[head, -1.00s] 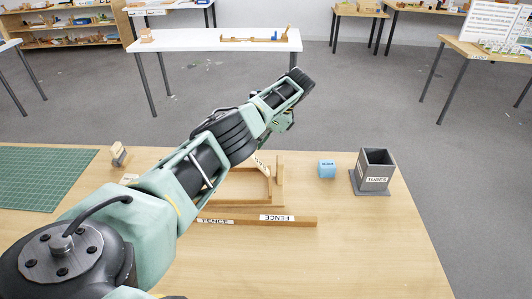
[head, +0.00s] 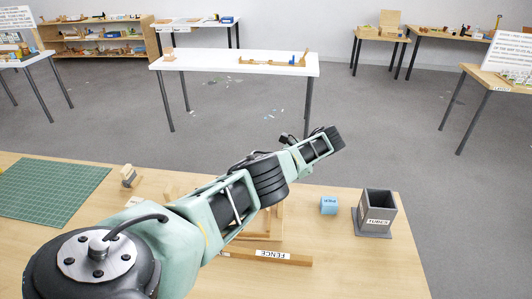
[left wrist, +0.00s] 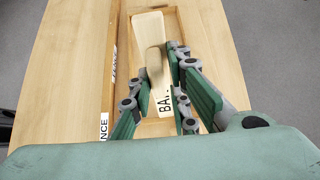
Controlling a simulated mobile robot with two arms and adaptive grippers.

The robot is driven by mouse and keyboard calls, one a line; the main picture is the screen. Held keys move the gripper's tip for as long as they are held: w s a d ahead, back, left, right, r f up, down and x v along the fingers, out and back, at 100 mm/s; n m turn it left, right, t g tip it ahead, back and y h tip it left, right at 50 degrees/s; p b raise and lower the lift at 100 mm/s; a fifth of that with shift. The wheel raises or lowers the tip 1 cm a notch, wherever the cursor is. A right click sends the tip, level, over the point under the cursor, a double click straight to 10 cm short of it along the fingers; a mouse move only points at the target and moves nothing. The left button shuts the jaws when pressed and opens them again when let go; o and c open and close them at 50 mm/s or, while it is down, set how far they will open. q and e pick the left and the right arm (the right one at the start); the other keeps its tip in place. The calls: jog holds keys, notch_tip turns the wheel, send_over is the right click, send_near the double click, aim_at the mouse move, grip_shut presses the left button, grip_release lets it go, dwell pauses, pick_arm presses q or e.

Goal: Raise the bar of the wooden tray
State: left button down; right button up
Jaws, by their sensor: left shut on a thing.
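The wooden tray (head: 276,226) lies on the near table, mostly hidden behind my left arm in the head view. In the left wrist view its rim (left wrist: 178,22) runs around the wooden bar (left wrist: 155,62), which carries a partly hidden label starting "BA". My left gripper (left wrist: 158,72) is over the tray with its fingers on either side of the bar, shut on it. The bar appears tilted toward the camera; how far it is raised I cannot tell. My left fingers are hidden in the head view. My right gripper is not in view.
A wooden strip labelled FENCE (head: 272,256) lies in front of the tray.

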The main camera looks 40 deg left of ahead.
pick_arm(q)
jog(key=c, duration=1.8)
grip_release()
jog(key=shift+d, duration=0.15)
jog(key=shift+o, duration=0.2)
jog(key=shift+w+r, duration=0.15)
jog(key=shift+r, duration=0.9)
jog(key=shift+w+r, duration=0.1)
jog(key=shift+r, duration=0.9)
jog(key=shift+s+r, duration=0.2)
jog(key=shift+r, duration=0.4)
jog(key=shift+w+r, duration=0.15)
jog(key=shift+r, duration=0.5)
jog(key=shift+s+r, duration=0.2)
jog(key=shift+r, duration=1.5)
